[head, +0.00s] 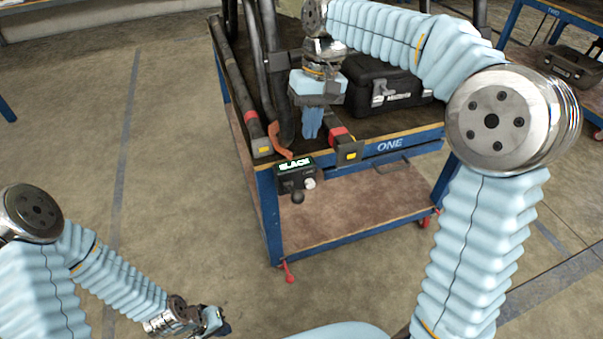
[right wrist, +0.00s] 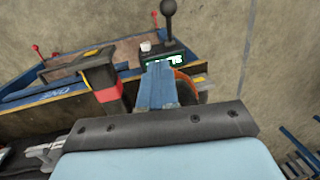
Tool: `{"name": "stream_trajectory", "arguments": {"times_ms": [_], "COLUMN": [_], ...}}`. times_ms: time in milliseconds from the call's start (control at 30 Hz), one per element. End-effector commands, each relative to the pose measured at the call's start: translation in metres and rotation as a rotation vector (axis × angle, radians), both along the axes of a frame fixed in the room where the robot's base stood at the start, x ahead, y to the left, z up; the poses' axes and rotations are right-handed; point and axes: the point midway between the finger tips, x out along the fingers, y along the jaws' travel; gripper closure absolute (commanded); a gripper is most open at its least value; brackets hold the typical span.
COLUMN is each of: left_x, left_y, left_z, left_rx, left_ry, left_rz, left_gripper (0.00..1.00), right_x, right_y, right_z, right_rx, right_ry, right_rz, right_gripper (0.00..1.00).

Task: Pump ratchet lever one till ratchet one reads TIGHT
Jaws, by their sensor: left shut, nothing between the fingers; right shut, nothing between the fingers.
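The ratchet box (head: 297,181) hangs at the front left corner of the blue cart marked ONE. Its lit display (head: 294,164) appears to read SLACK. Its lever ends in a black ball knob (head: 298,197) sticking out in front, beside a white button (head: 310,184). In the right wrist view the lever knob (right wrist: 169,7) stands at the top, and my finger partly covers the display. My right gripper (head: 312,134) is shut and empty, pointing down above the cart corner, apart from the lever. My left gripper (head: 220,325) is shut and empty, low at the bottom, far from the cart.
The cart's top (head: 390,122) holds a black case (head: 385,84) and black tubes. An orange strap (head: 275,141) runs near the ratchet box. A foot with red band (head: 344,148) stands at the front edge. Another blue cart is at upper right. Floor left is clear.

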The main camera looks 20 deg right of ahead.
Motion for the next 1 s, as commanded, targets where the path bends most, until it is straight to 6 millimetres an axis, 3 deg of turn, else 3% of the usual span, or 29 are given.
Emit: {"name": "stream_trajectory", "arguments": {"times_ms": [367,600,1000], "left_x": [0.0,0.0,0.0], "left_y": [0.001,0.001,0.001], "left_z": [-0.01,-0.011,-0.011], "left_rx": [0.001,0.001,0.001], "left_ry": [0.0,0.0,-0.001], "left_rz": [0.002,0.002,0.003], "left_gripper": [1.0,1.0,1.0], "right_x": [-0.007,-0.03,-0.034], "right_y": [0.013,0.027,0.03], "right_z": [-0.08,-0.095,-0.099], "right_rx": [-0.001,0.0,0.0], "right_ry": [0.004,0.001,0.0], "right_rz": [0.002,0.002,0.0], "right_gripper": [1.0,1.0,1.0]}}
